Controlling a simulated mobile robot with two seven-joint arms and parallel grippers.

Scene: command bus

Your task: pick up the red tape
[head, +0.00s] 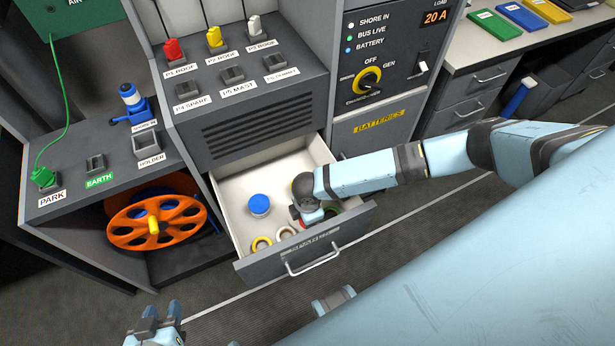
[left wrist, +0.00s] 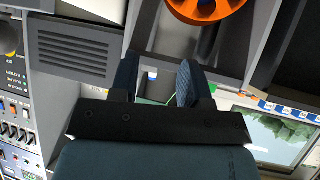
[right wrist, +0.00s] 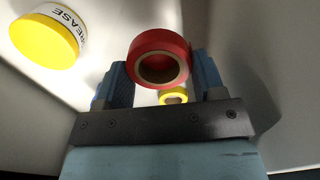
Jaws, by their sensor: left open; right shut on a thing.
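The red tape (right wrist: 150,42) is a red roll with a tan core, seen between the two blue fingers of my right gripper (right wrist: 162,78) in the right wrist view. The fingers are shut on it. In the head view my right gripper (head: 308,214) is down inside the open drawer (head: 235,185), and its hand and arm mostly hide the tape. My left gripper (head: 160,318) is open and empty at the bottom left of the head view, outside the drawer. Its spread fingers also show in the left wrist view (left wrist: 157,80).
The drawer also holds a blue-lidded tub (head: 260,204), a yellow tape roll (head: 261,243), a pale roll (head: 285,233) and a yellow grease tin (right wrist: 45,40). The drawer front with its handle (head: 312,262) borders the arm. An orange reel (head: 130,228) stands left.

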